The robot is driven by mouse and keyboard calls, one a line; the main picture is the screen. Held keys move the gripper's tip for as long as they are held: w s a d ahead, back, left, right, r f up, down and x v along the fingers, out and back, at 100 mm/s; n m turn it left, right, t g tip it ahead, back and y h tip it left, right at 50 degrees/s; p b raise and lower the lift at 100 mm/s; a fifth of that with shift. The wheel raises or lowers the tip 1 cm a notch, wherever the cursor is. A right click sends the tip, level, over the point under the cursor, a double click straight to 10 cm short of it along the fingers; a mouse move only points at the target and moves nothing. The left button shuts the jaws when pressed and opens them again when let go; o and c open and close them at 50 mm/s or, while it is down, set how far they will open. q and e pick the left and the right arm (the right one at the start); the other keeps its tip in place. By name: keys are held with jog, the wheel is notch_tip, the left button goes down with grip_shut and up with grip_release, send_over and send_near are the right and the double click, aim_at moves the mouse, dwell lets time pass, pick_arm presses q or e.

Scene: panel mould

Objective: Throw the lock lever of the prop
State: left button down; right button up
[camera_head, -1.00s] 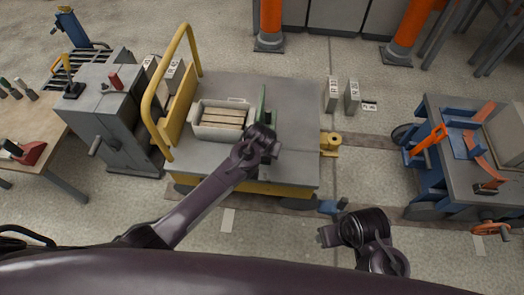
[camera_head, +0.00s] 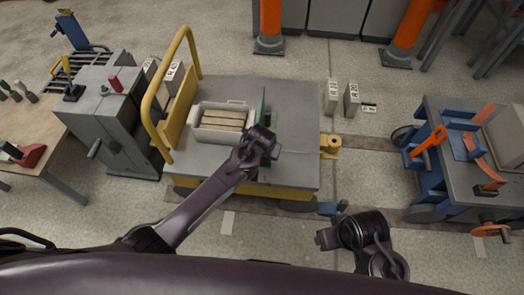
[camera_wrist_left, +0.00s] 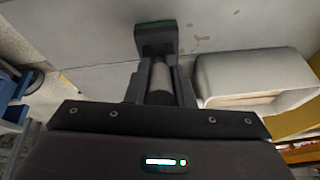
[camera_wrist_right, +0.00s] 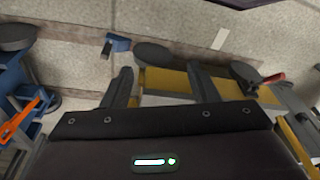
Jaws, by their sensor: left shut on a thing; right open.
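My left gripper (camera_head: 262,136) is over the yellow-edged cart, beside a narrow green upright piece (camera_head: 262,108). In the left wrist view its fingers (camera_wrist_left: 160,88) are shut on a grey cylindrical grip (camera_wrist_left: 160,76) with a dark green block (camera_wrist_left: 156,38) at its far end. I cannot tell whether this is the prop's lock lever; the gripper and arm hide much of it in the head view. My right gripper (camera_head: 322,238) is open and empty, apart from the cart at front right. Its spread fingers (camera_wrist_right: 128,88) show in the right wrist view.
The cart's grey deck (camera_head: 295,115) holds a pale box (camera_head: 197,132) with wooden strips, left of the green piece. A yellow rail (camera_head: 150,95) rises at the cart's left end. A blue cart (camera_head: 450,185) with an orange lever (camera_head: 428,142) stands right. Floor between the carts is mostly open.

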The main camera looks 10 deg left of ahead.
pick_arm(q)
jog(key=shift+w+r+g+p, duration=0.25)
jog(key=shift+r+g+p, duration=0.05)
jog(key=shift+p, duration=0.05)
jog(key=shift+w+r+g+p, duration=0.1)
jog(key=shift+w+g+p, duration=0.1)
jog(key=shift+g+p, duration=0.1)
jog(key=shift+w+d+r+g, duration=0.1)
jog(key=shift+w+g, duration=0.35)
jog(key=shift+g, duration=0.25)
jog(key=shift+w+g, duration=0.3)
jog(key=shift+g, duration=0.1)
jog(key=shift+w+g+b, duration=0.25)
jog(key=shift+g+b, duration=0.1)
jog(key=shift+g, duration=0.05)
jog(key=w+g+b, duration=0.1)
jog(key=g+b, duration=0.1)
jog(key=b, duration=0.2)
jog(key=shift+w+b, duration=0.3)
jog(key=shift+b, duration=0.05)
jog(key=shift+w+g+b, duration=0.1)
jog(key=shift+g+b, duration=0.35)
jog(key=shift+g, duration=0.05)
pick_arm(e)
jog(key=w+a+f+n+t+y, duration=0.1)
jog(key=w+a+t+y, duration=0.1)
jog(key=a, duration=0.3)
jog(key=shift+w+a+f+t, duration=0.15)
jog(key=shift+a+t, duration=0.05)
jog(key=shift+t, duration=0.3)
